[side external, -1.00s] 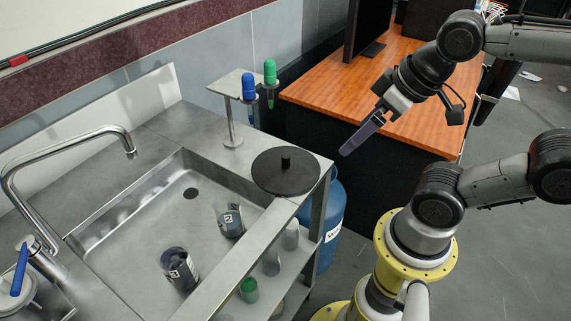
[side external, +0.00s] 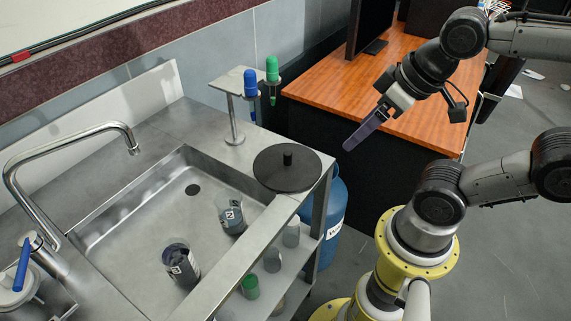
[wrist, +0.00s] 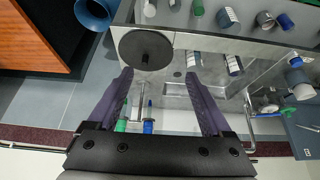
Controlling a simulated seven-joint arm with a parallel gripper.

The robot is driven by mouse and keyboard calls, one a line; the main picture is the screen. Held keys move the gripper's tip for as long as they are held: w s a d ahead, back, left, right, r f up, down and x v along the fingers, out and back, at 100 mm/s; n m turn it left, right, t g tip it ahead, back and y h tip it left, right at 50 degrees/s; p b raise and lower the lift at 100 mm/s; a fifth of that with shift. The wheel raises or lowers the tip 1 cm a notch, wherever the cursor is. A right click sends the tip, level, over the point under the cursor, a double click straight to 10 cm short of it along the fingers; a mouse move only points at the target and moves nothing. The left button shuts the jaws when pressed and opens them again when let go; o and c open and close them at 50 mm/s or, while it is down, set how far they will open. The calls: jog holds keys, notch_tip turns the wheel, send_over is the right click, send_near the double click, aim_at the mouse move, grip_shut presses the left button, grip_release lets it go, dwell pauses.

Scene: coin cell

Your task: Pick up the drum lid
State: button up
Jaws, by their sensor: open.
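The drum lid (side external: 287,169) is a flat dark disc with a small black knob (side external: 287,158) in its middle. It lies on the steel counter at the right end of the sink. In the wrist view the lid (wrist: 146,48) is at the top, beyond the fingertips and slightly left of the middle between them. My gripper (side external: 347,148) has long purple fingers. It is to the right of the lid in the side view, higher up and apart from it. In the wrist view my gripper (wrist: 158,75) is open with nothing between its fingers.
A blue drum (side external: 333,215) stands on the floor beside the counter. A small stand (side external: 235,82) holds a blue and a green pipette behind the lid. Labelled beakers (side external: 231,214) (side external: 180,262) are in the sink. A tap (side external: 75,140) arches at left. A wooden desk (side external: 330,90) is behind.

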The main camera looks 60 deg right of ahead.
jog(key=shift+c, duration=1.2)
jog(key=w+d+r+n+g, duration=0.1)
jog(key=w+r+n, duration=0.35)
jog(key=n, duration=0.45)
jog(key=n+g+h, duration=0.1)
jog(key=n+g, duration=0.4)
jog(key=n, duration=0.2)
send_over(288, 153)
jog(key=a, duration=0.2)
notch_tip(288, 153, down, 9)
jog(key=f, duration=0.6)
jog(key=d+f, duration=0.1)
jog(key=f, duration=0.2)
jog(key=shift+w, duration=0.2)
jog(key=shift+s+d+f, duration=0.1)
jog(key=shift+d+f, duration=0.1)
jog(key=shift+f, duration=0.6)
jog(key=shift+w+d+f, duration=0.1)
jog(key=shift+d+f, duration=0.05)
jog(key=shift+f, duration=0.7)
jog(key=shift+s+d+f, duration=0.1)
jog(key=shift+d+f, duration=0.1)
jog(key=shift+f, duration=0.6)
